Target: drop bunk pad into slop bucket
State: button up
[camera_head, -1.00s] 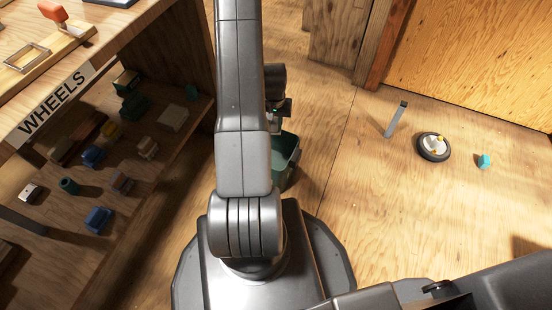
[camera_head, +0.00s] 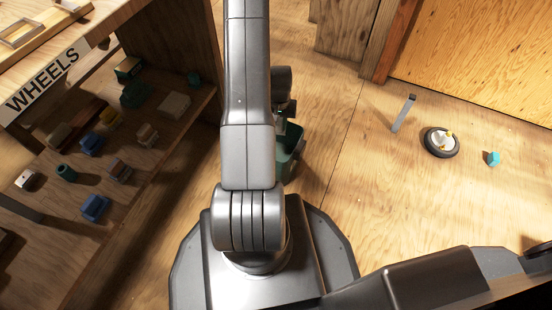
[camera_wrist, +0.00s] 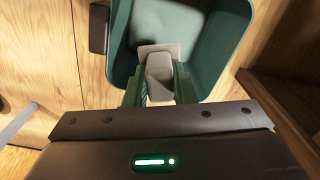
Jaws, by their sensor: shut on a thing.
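The bunk pad is a grey block with a paler flat plate (camera_wrist: 158,66) at its far end. It shows between my gripper's fingers in the wrist view. My gripper (camera_wrist: 160,84) is shut on it, over the near side of the slop bucket. The slop bucket is a dark green open tub (camera_wrist: 232,52) with a pale patch inside. In the head view the bucket (camera_head: 291,155) stands on the floor just right of my arm, partly hidden by it. My gripper (camera_head: 288,112) is above the bucket there, and the pad cannot be made out.
A wooden shelf unit (camera_head: 150,150) marked WHEELS, with several small items, stands left of my arm. The floor between is clear.

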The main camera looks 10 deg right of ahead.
jog(key=o, duration=1)
jog(key=shift+o, duration=0.2)
notch_tip(320, 180, up, 14)
jog(key=p, duration=0.5)
jog(key=shift+f, duration=0.15)
notch_tip(320, 180, down, 14)
jog(key=b, duration=0.5)
jog(key=shift+f, duration=0.15)
notch_tip(320, 180, up, 3)
jog(key=shift+r+p, duration=0.15)
jog(key=shift+p, duration=0.7)
jog(key=shift+r, duration=0.55)
